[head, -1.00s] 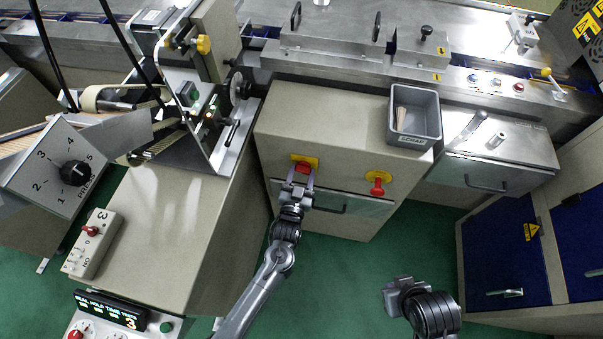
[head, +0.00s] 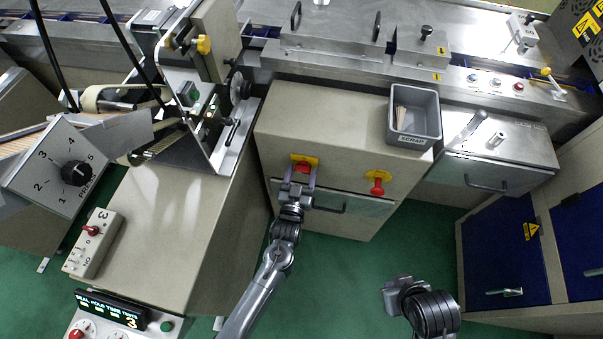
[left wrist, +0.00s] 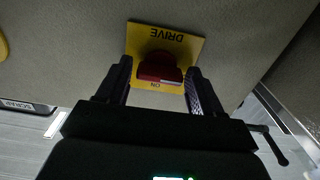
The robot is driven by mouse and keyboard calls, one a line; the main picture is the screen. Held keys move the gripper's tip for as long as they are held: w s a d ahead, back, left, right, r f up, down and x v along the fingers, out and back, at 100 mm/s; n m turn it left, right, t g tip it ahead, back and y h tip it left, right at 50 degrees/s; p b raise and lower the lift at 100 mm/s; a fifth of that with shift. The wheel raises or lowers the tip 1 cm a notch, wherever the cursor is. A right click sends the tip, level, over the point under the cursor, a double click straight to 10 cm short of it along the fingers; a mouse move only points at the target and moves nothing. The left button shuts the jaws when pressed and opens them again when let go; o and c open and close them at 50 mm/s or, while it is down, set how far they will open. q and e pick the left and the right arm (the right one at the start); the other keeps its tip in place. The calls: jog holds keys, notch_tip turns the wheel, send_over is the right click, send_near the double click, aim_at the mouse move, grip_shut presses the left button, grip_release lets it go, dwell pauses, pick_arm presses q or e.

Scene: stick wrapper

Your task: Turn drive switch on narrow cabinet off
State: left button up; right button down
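The drive switch (head: 302,166) is a red knob on a yellow plate, on the upper front face of the narrow cabinet (head: 322,130). In the left wrist view, the red knob (left wrist: 158,69) sits on the plate lettered DRIVE, with ON at the knob's lower edge. My left gripper (head: 299,180) is in front of the switch. Its open fingers stand on either side of the knob, with small gaps seen in the wrist view. My right gripper (head: 398,289) is low over the floor, away from the cabinet; its fingers are not clear.
A second red knob on a yellow plate (head: 377,183) sits to the right on the same cabinet. A grey scrap bin (head: 430,115) stands on top. A wider cabinet (head: 165,235) is close on the left.

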pick_arm(q)
jog(key=shift+o, duration=0.8)
jog(key=shift+s, duration=0.15)
jog(key=p+v, duration=0.2)
jog(key=v, duration=0.8)
jog(key=shift+s+p, duration=0.3)
jog(key=shift+p, duration=0.1)
jog(key=shift+a, duration=0.1)
